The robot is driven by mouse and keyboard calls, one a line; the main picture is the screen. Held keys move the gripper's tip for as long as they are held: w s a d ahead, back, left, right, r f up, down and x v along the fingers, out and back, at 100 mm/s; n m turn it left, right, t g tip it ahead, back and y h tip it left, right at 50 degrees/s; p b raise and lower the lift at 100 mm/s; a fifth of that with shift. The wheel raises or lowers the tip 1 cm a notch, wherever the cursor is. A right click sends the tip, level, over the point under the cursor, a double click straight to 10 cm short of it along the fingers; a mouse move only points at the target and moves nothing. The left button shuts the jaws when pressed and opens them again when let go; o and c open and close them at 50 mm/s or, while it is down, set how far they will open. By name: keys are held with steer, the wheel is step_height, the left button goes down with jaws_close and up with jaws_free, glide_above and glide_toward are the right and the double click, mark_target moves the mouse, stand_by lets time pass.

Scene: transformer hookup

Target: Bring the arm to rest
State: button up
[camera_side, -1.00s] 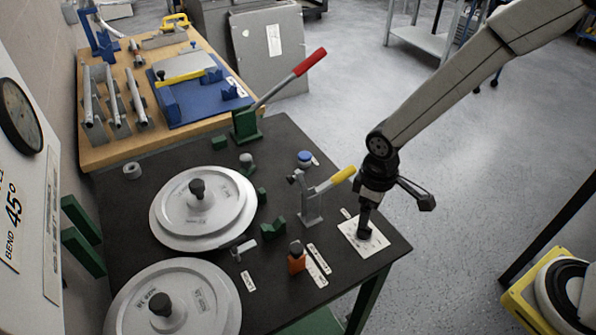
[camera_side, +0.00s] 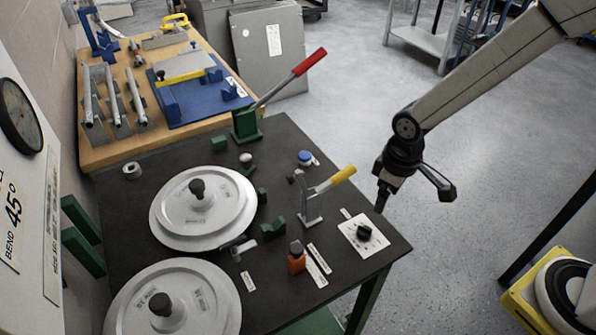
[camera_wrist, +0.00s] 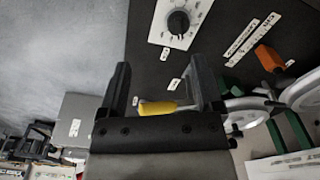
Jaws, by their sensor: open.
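My gripper (camera_side: 382,200) hangs past the right edge of the dark table, just right of the white dial plate (camera_side: 372,243) with its black knob (camera_side: 365,232). It holds nothing. In the wrist view the two dark fingers of my gripper (camera_wrist: 160,88) stand apart, with clear space between them. The knob (camera_wrist: 179,22) and its plate (camera_wrist: 191,12) show beyond the fingertips there, apart from them.
The dark table (camera_side: 290,150) carries a yellow-handled clamp (camera_side: 312,205), an orange part (camera_side: 297,260) and two grey discs (camera_side: 205,225). A red-handled lever (camera_side: 310,62) stands at the back. Open floor (camera_side: 480,140) lies right of the table.

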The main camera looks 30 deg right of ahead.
steer(key=s+d+r+m+t, duration=0.2)
steer(key=s+d+r+m, duration=0.2)
steer(key=d, duration=0.4)
steer(key=shift+s+d+r+m, duration=0.15)
steer(key=shift+s+d+m, duration=0.15)
steer(key=shift+s, duration=0.45)
